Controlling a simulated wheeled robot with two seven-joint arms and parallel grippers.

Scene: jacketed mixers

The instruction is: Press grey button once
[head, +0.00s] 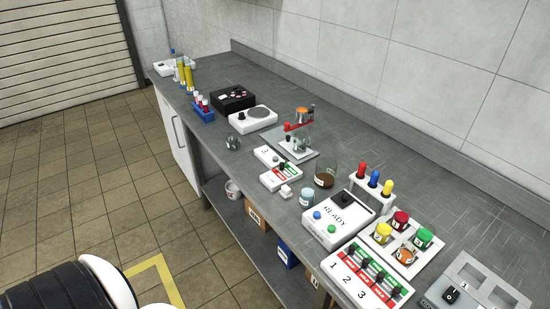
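I cannot make out a clearly grey button. A white box marked READY (338,217) stands on the bench at the front right. It has a blue button (317,215), a green button (332,229) and a dark knob on top. A white device with a round grey top (252,118) sits farther back, beside a black box with small controls (233,97). A grey unit (470,287) with a black part on it is cut off at the lower right. Neither of my grippers is in view.
A white panel numbered 1, 2, 3 (352,281) and a white tray of coloured jars (432,256) crowd the front right of the grey bench (440,165). A brown-filled beaker (325,179) and a red-clamped stand (300,126) are mid-bench. The tiled floor at left is mostly clear.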

